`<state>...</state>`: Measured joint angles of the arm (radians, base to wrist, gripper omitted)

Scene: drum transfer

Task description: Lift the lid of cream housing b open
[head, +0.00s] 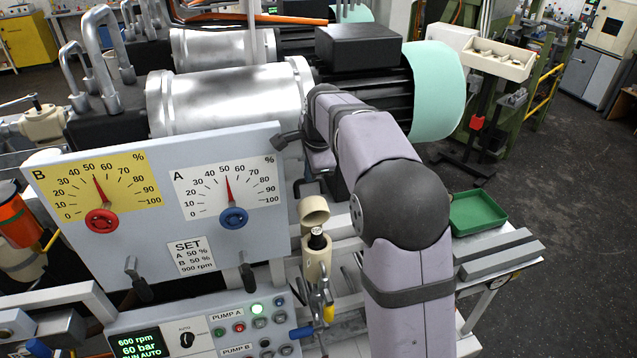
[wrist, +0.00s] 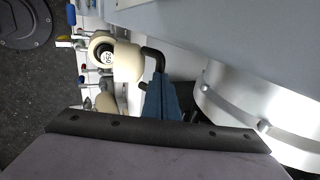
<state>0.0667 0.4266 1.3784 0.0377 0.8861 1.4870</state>
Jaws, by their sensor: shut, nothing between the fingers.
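A cream housing (head: 316,262) stands right of the dial panel in the head view, with a dark, white-topped part in its mouth. Its cream lid (head: 315,209) is raised above the mouth. In the wrist view, the cream lid (wrist: 128,62) is beside the round mouth (wrist: 101,47), which shows a small marked face. Another cream part (wrist: 105,103) is partly hidden by my arm. No letter shows on either, so I cannot tell which is b. My gripper (wrist: 161,78) is shut and empty, its blue fingers right of the lid.
The dial panel (head: 150,225) stands close left of the housing, with a control box (head: 200,335) below. A silver drum (head: 230,100) lies behind. A green tray (head: 478,212) is at right. A black bent bar (wrist: 156,58) is by my fingertips; contact is unclear.

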